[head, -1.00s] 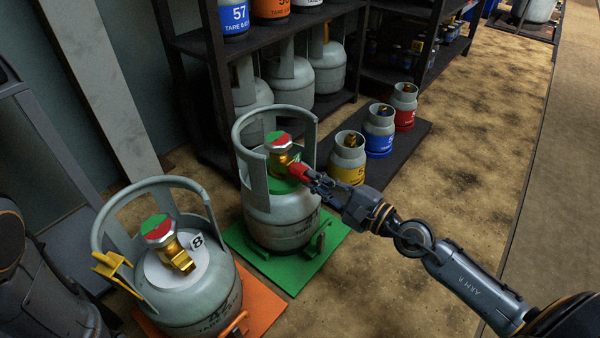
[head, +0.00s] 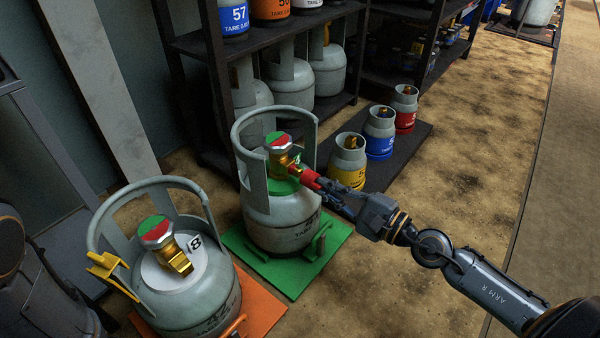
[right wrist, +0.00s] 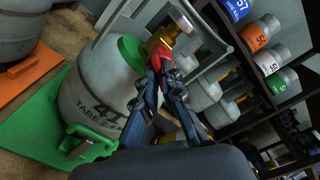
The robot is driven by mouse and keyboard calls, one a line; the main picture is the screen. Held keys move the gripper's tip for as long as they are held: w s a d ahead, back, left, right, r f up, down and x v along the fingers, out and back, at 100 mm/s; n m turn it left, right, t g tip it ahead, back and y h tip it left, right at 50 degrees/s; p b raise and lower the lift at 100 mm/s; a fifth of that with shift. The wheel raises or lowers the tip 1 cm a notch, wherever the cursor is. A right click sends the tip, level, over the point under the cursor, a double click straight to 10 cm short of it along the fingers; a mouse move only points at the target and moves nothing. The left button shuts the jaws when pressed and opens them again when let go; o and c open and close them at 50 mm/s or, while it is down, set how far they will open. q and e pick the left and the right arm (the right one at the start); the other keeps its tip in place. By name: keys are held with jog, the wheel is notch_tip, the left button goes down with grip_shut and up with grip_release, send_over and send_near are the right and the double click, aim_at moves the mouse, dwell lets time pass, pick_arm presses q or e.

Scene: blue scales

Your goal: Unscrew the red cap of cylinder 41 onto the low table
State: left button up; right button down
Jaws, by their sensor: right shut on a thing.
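Cylinder 41 (head: 283,226) is a grey gas cylinder with a green ring, standing upright on a green plate (head: 325,250); its number shows in the right wrist view (right wrist: 98,98). Its brass valve (head: 281,159) has a red and green top. My right gripper (head: 320,186) is shut on the red cap (head: 307,178) at the valve's side outlet. Brass shows between the cap and the valve body; I cannot tell whether they still touch. The cap also shows between the fingertips in the right wrist view (right wrist: 169,41). My left gripper is out of view.
Another grey cylinder (head: 190,292) stands on an orange plate (head: 262,304) at the front left. A low dark platform (head: 411,150) holds yellow, blue and red small cylinders behind my right arm. A dark shelf (head: 190,42) with more cylinders stands behind. The floor at right is clear.

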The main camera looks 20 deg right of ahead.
jog(key=shift+s+d, duration=0.1)
dwell(0.3)
jog(key=shift+v, duration=2.95)
